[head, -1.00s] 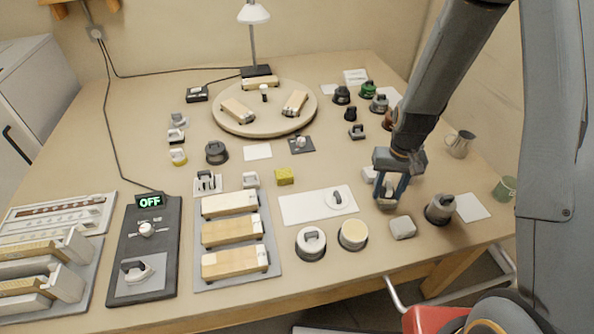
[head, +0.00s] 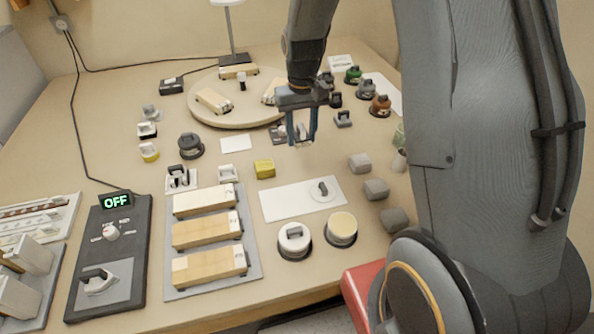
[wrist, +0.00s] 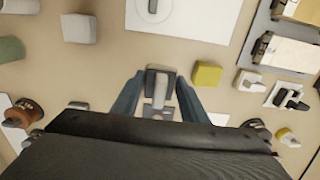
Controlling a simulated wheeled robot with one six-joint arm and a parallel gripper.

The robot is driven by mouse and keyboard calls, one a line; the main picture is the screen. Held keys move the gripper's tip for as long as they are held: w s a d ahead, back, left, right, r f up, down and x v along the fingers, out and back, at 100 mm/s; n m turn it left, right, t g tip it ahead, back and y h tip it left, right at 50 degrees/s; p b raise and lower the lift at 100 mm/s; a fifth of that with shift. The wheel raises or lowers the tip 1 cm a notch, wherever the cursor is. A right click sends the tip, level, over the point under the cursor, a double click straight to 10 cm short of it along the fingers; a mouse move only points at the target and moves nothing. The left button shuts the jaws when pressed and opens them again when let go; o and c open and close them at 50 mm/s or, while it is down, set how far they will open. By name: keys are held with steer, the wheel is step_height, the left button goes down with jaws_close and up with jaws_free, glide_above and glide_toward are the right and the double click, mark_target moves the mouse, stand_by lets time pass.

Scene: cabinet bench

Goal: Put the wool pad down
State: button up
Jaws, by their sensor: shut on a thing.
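My gripper (head: 302,138) is shut on a small grey and pale piece, which I take to be the wool pad. It shows between the fingertips in the wrist view (wrist: 159,80), with a dark grey top edge and a lighter middle. In the head view the fingers mostly hide it. The gripper hangs over the middle of the bench, in front of the round turntable (head: 206,112). A small dark plate (head: 278,136) lies behind the fingers, partly covered. I cannot tell the exact gap between the held piece and the bench.
A white sheet (head: 284,205) and yellow block (head: 265,169) lie nearer the front. Grey blocks (head: 376,190) line the right. Several dark-based pieces, one red-brown (head: 380,106), stand at the back right. A white card (head: 236,143) lies left of my gripper. My arm hides the bench's right end.

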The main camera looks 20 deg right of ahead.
mark_target(300, 165)
steer(key=shift+w+r, duration=0.1)
steer(key=shift+w, duration=0.2)
steer(key=shift+f+p, duration=0.7)
steer(key=shift+f, duration=4.05)
steer(key=shift+f, duration=0.1)
steer(key=o, duration=1.4)
step_height(300, 165, up, 12)
steer(key=shift+b, duration=1)
steer(key=s+r, duration=0.1)
steer(key=s, duration=0.6)
steer(key=s+r, duration=0.1)
steer(key=s, duration=0.6)
steer(key=s+r, duration=0.2)
steer(key=s, duration=0.5)
